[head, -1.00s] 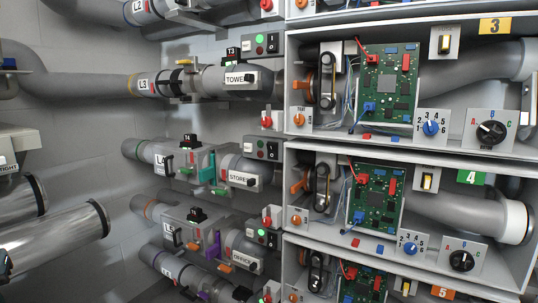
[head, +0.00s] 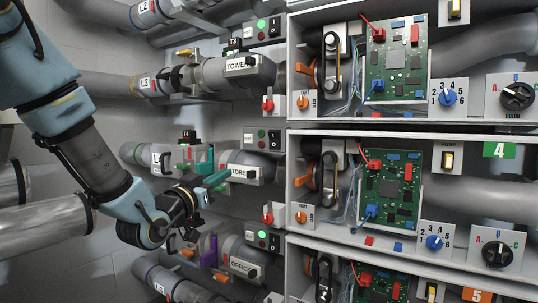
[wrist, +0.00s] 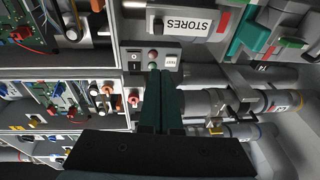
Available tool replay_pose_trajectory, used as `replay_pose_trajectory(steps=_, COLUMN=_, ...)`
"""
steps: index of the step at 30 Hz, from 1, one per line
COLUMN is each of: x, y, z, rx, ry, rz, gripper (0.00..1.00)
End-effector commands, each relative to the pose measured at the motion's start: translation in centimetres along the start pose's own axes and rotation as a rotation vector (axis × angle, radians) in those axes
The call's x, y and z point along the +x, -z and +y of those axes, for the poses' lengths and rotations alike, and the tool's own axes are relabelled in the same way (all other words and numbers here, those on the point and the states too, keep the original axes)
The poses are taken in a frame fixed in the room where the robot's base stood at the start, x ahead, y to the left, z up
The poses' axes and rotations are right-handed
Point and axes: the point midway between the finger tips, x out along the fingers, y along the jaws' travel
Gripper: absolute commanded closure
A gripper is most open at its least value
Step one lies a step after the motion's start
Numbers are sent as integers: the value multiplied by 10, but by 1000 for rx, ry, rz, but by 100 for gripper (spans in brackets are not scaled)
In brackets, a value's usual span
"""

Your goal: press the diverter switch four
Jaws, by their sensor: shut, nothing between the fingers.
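In row four, by the STORES pipe end (head: 243,172), a grey switch box (head: 262,139) has small lamps or buttons on its left and a black rocker on its right. No number is readable on it, so I cannot confirm it is diverter switch four. In the wrist view the box (wrist: 152,56) appears inverted, with the rocker (wrist: 135,61) on the left. My gripper (head: 222,178) is shut and empty, its teal fingers in front of the STORES pipe end. In the wrist view the fingers (wrist: 161,85) point at the box and overlap its lower edge; contact cannot be told.
Right of the box stands a cabinet with circuit boards (head: 393,187), an orange knob (head: 301,216), a blue selector (head: 434,242) and a black A-B-C dial (head: 497,254). A green 4 label (head: 499,150) marks its row. A T4 tag (head: 188,137) and teal gate (head: 207,160) are left.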

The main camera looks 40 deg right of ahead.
Motion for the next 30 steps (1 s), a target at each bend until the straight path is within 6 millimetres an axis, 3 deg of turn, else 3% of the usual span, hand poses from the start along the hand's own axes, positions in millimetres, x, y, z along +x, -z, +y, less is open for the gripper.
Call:
replay_pose_trajectory(steps=3, x=7, y=10, z=27, rx=-25, ry=-63, rz=121, gripper=100)
replay_pose_trajectory(steps=7, x=8, y=21, z=40, rx=-40, ry=-93, rz=189, gripper=100)
replay_pose_trajectory(steps=21, x=12, y=26, z=44, rx=-44, ry=-99, rz=206, gripper=100)
replay_pose_trajectory(steps=26, x=32, y=32, z=46, rx=-44, ry=-100, rz=207, gripper=100)
replay_pose_trajectory(steps=30, x=59, y=38, z=48, rx=-45, ry=-100, rz=207, gripper=100)
